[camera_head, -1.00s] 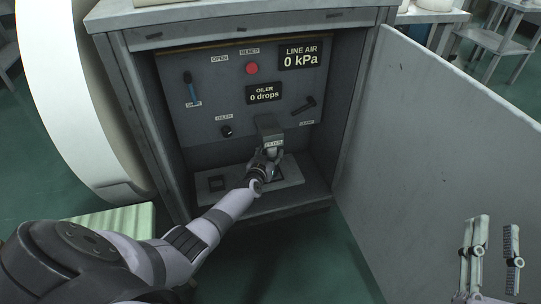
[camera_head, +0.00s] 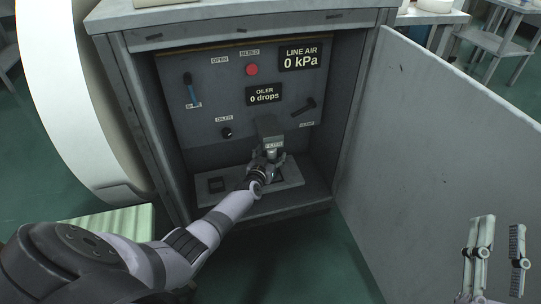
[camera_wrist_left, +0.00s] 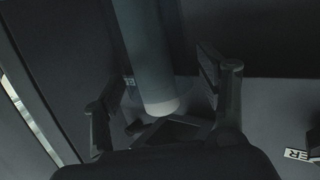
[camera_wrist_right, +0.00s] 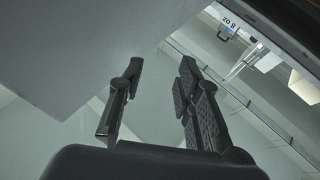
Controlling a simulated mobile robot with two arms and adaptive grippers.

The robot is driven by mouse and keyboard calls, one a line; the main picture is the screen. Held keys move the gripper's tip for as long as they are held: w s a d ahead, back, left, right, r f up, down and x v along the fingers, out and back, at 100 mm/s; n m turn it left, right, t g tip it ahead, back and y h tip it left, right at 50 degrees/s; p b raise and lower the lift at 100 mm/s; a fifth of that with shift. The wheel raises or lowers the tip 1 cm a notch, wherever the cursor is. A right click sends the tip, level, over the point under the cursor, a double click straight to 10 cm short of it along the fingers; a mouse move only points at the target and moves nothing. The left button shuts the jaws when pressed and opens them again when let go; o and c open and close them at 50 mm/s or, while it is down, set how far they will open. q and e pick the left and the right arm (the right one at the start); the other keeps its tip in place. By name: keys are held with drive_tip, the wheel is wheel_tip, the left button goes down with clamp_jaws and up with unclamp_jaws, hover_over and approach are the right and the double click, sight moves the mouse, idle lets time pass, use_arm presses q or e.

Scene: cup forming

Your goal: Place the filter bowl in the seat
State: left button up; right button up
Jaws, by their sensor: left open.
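The filter bowl (camera_wrist_left: 150,60) shows in the left wrist view as a pale, translucent cylinder with a rounded end, between the two fingers. In the head view a pale part of the bowl (camera_head: 272,154) shows directly under the grey block labelled FILTER (camera_head: 269,129). Whether it is fully in the seat cannot be told, because its upper end is hidden. My left gripper (camera_head: 268,166) is open around the bowl inside the cabinet, with gaps at the fingers in the wrist view (camera_wrist_left: 165,90). My right gripper (camera_head: 498,245) is open and empty, in front of the cabinet door.
Displays read 0 kPa and 0 drops. A ledge (camera_head: 289,187) lies below. The open door (camera_head: 440,150) bounds the right side.

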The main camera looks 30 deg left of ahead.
drive_tip(key=shift+w, duration=0.1)
use_arm(q)
drive_tip(key=shift+r, duration=0.2)
drive_tip(key=shift+p+v, duration=1.95)
drive_tip(key=shift+v, duration=0.4)
use_arm(e)
wheel_tip(320, 180, down, 15)
drive_tip(key=d+g+h, duration=0.2)
drive_tip(key=g+h, duration=0.1)
drive_tip(key=g, duration=0.6)
use_arm(q)
drive_tip(key=p+v, duration=0.3)
drive_tip(key=v, duration=0.4)
drive_tip(key=shift+p, duration=0.35)
use_arm(e)
drive_tip(key=s+d+f+g+h, duration=0.1)
drive_tip(key=s+d+f+g, duration=0.1)
drive_tip(key=s+f+g, duration=0.2)
drive_tip(key=s+d+f+m+g+h, duration=0.1)
drive_tip(key=s+f+g, duration=0.4)
drive_tip(key=s, duration=0.6)
drive_tip(key=d+g+h, duration=0.1)
drive_tip(key=d, duration=0.1)
drive_tip(key=shift+s+d, duration=0.2)
drive_tip(key=shift+d, duration=0.1)
use_arm(q)
drive_tip(key=shift+s, duration=0.15)
use_arm(e)
drive_tip(key=shift+f, duration=0.1)
